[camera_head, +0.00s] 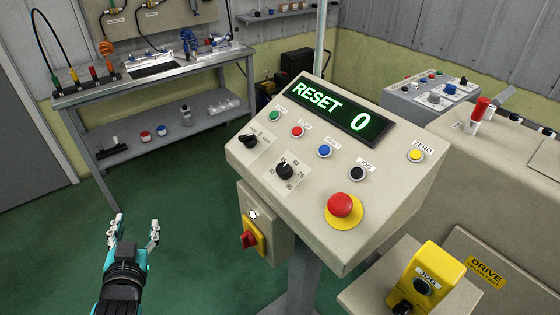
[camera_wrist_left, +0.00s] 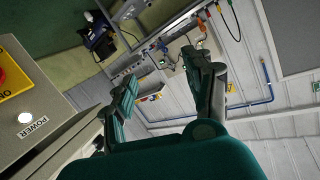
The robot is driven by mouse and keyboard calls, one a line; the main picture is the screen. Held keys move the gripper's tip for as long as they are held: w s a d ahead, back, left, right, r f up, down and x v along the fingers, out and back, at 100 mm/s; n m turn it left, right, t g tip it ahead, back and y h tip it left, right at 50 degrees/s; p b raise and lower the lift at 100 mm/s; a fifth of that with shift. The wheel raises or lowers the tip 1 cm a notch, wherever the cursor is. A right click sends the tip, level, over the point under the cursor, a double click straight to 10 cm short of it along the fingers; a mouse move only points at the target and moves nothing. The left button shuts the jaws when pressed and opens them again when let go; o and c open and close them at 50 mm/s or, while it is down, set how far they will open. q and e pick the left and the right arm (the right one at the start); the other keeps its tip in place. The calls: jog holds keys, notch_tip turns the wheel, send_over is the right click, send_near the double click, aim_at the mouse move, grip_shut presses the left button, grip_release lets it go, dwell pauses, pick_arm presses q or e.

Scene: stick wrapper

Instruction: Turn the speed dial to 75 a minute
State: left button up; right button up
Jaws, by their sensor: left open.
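The speed dial (camera_head: 285,171) is a small black knob on the sloped beige control panel (camera_head: 320,190). Numbers including 45, 60, 75 and 90 are printed around it. Its light mark points up, roughly between 45 and 60, but is too small to read exactly. The green display (camera_head: 335,109) reads RESET 0. My left gripper (camera_head: 135,228) is open and empty, low and left of the panel, well apart from the dial. In the left wrist view its fingers (camera_wrist_left: 160,68) are spread with nothing between them; the dial is out of that view. My right gripper is not in view.
A black selector knob (camera_head: 248,140) sits left of the dial; several coloured buttons are nearby. A red emergency stop (camera_head: 341,205) is to the lower right. A box with a red switch (camera_head: 249,239) juts out below the panel. Open floor lies between gripper and workbench (camera_head: 150,72).

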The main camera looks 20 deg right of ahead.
pick_arm(q)
jog(key=w+d+r+m+t+h, duration=0.1)
jog(key=d+r+m+t+h, duration=0.2)
jog(key=d+r+m+h, duration=0.75)
jog(key=w+d+r+m+t+h, duration=0.1)
jog(key=d+r+t+h, duration=0.2)
jog(key=r, duration=1.4)
jog(key=s+d+r+m+g+h, duration=0.3)
jog(key=s+d+m+g+h, duration=0.3)
jog(key=m+g, duration=0.65)
jog(key=s+d+r+m+g+h, duration=0.35)
jog(key=d+m+g, duration=0.45)
jog(key=m+g, duration=0.4)
jog(key=m+t+y, duration=0.4)
jog(key=y, duration=1.4)
send_near(282, 167)
jog(key=p+x, duration=0.3)
jog(key=x, duration=0.6)
jog(key=shift+f, duration=0.2)
